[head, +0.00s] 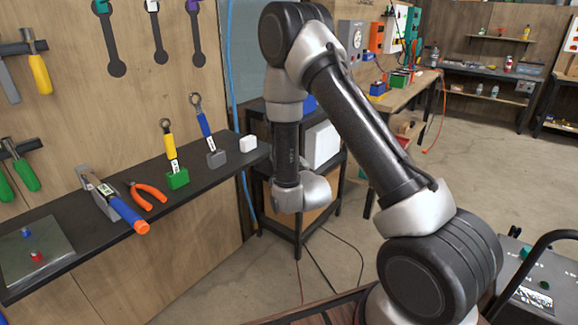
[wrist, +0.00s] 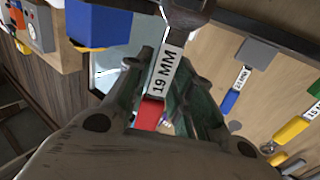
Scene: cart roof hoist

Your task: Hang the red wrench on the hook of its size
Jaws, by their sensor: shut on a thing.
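The red wrench (wrist: 150,113) is between the fingers of my gripper (wrist: 166,72) in the wrist view. Its white label reads 19 MM, and its dark end is cut off by the top edge. My gripper is shut on it. Neither the gripper nor the red wrench shows in the head view, where my arm hides part of the scene. On the wall in the head view are several dark wrench outlines with coloured tops: teal (head: 115,66), white (head: 159,52) and purple (head: 197,50). The hooks' size markings are not readable.
On the shelf (head: 215,178) stand a yellow wrench (head: 170,149) in a green block and a blue wrench (head: 204,123) in a grey block. A white block (head: 248,143), orange pliers (head: 147,195) and an orange-ended tool (head: 115,200) lie there too. A blue hose (head: 230,60) hangs beside the board.

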